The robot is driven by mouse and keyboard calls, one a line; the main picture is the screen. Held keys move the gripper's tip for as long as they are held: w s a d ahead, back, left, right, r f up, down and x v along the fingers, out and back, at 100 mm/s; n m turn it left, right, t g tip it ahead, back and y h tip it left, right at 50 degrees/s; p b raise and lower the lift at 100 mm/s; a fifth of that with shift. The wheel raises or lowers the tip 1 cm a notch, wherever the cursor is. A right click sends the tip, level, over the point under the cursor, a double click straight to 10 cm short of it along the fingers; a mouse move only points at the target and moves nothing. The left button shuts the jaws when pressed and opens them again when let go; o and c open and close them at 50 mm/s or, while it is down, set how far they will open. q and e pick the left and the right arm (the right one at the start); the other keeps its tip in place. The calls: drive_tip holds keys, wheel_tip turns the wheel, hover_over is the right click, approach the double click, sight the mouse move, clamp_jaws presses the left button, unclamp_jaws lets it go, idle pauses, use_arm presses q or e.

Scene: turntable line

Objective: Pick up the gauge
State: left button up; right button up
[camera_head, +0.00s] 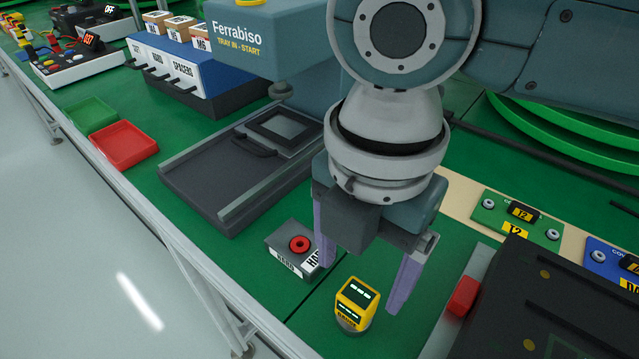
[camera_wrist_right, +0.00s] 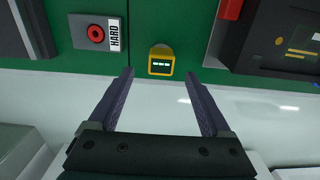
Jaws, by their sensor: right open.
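The gauge (camera_head: 356,303) is a small yellow block with a lit display on a grey round base. It stands on the green table near the front edge. It also shows in the right wrist view (camera_wrist_right: 161,62), centred beyond the fingertips. My right gripper (camera_head: 362,275) is open and empty, with its two purple fingers apart. In the head view the fingers hang above and behind the gauge, one towards each side. In the right wrist view the fingertips (camera_wrist_right: 160,78) point towards the gauge without visible contact. My left gripper is not in view.
A grey box with a red button (camera_head: 299,244), marked HARD, stands just left of the gauge. A dark machine (camera_head: 520,300) with a red block (camera_head: 463,296) stands to the right. Red (camera_head: 123,146) and green (camera_head: 90,117) trays lie farther left. The table's front edge is close.

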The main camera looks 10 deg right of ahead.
sight(358, 294)
wheel_tip(358, 294, down, 7)
drive_tip(key=shift+d+r+b, duration=0.1)
drive_tip(key=shift+d+b, duration=0.05)
drive_tip(key=shift+b, duration=0.65)
drive_tip(key=c, duration=0.7)
clamp_jaws()
drive_tip(key=shift+r, duration=0.1)
